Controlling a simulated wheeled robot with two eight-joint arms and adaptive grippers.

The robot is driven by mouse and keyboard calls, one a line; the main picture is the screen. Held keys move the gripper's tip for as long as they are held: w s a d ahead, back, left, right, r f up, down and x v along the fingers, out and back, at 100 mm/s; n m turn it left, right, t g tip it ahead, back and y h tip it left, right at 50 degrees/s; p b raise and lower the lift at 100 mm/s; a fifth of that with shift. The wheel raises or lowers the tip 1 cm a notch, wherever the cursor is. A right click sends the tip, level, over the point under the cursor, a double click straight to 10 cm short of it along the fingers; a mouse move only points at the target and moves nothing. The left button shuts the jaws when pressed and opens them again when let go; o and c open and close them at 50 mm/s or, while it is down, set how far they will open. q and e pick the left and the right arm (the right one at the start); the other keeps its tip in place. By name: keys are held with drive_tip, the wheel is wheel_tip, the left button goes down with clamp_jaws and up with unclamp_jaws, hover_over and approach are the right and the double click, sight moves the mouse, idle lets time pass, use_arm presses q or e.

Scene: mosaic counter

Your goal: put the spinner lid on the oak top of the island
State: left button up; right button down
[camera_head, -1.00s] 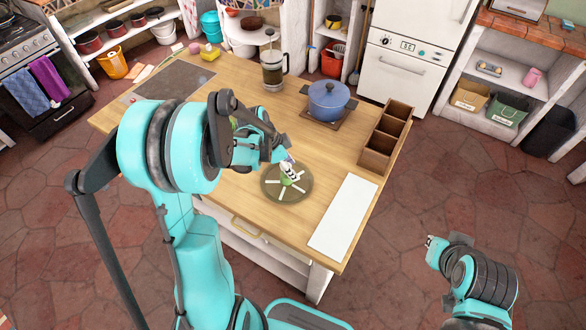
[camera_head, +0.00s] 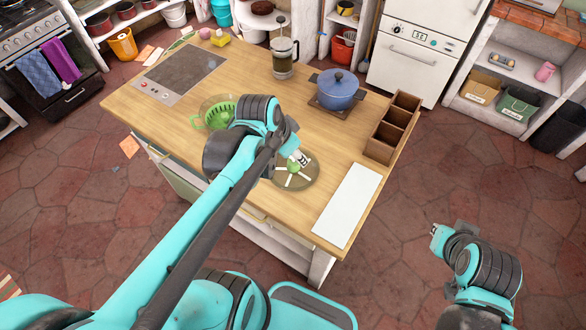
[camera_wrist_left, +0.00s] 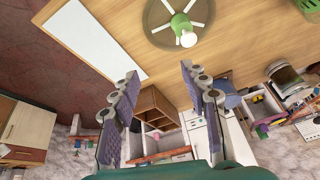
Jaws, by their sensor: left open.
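The spinner lid (camera_head: 310,180) is a flat, round, see-through grey disc with white ribs and a green knob. It lies on the oak top of the island (camera_head: 262,85), left of the white board. In the left wrist view the lid (camera_wrist_left: 158,22) is at the top, its green knob tipped with white. My left gripper (camera_head: 301,158) is close to the knob in the head view; the wrist view shows its fingers (camera_wrist_left: 158,72) spread with nothing between them. My right gripper (camera_head: 437,235) is over the floor, right of the island; its fingers are too small to read.
A green basket (camera_head: 215,116) stands left of my left arm. A blue pot (camera_head: 338,92), a French press (camera_head: 284,55) and a brown divided box (camera_head: 380,146) stand toward the back and right. A white board (camera_head: 347,205) lies at the front right. A dark hob (camera_head: 185,70) is at left.

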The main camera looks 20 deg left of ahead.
use_arm(q)
drive_tip(key=s+d+n+t+y, duration=0.1)
drive_tip(key=s+d+n+t, duration=0.1)
drive_tip(key=s+n, duration=0.2)
drive_tip(key=shift+s+d+r+n+t, duration=0.3)
drive_tip(key=shift+s+r, duration=0.1)
drive_tip(key=shift+s, duration=0.65)
wheel_tip(320, 180, down, 10)
drive_tip(key=b, duration=1)
